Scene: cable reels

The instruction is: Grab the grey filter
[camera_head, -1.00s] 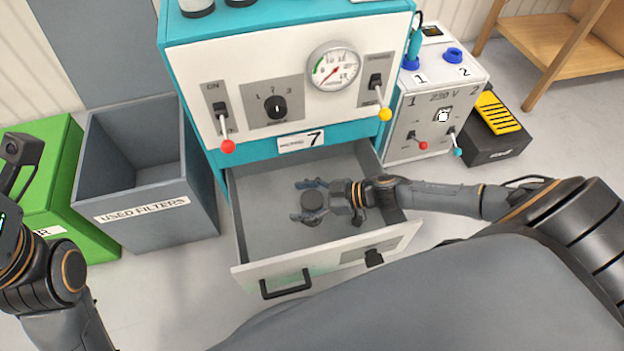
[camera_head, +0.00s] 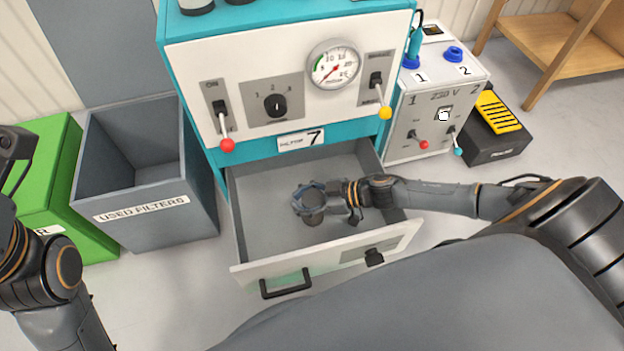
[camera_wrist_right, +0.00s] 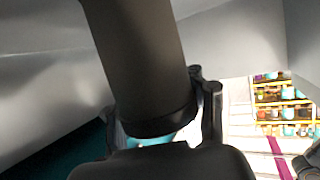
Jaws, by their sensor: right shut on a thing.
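The grey filter (camera_head: 313,202) is a dark grey cylinder in the open drawer (camera_head: 260,235) of the teal and white machine. My right gripper (camera_head: 312,201) reaches into the drawer from the right, and its fingers are shut around the filter. In the right wrist view the filter (camera_wrist_right: 140,65) fills the upper middle, with a gripper finger (camera_wrist_right: 213,108) beside its near end. My left arm is at the left edge of the head view; its gripper is only partly in frame and its fingers cannot be made out.
A grey bin (camera_head: 205,215) labelled "USED FILTERS" stands left of the drawer, with a green bin (camera_head: 85,220) beyond it. A white box with switches (camera_head: 440,115) stands right of the machine. The drawer front (camera_head: 330,258) has a black handle.

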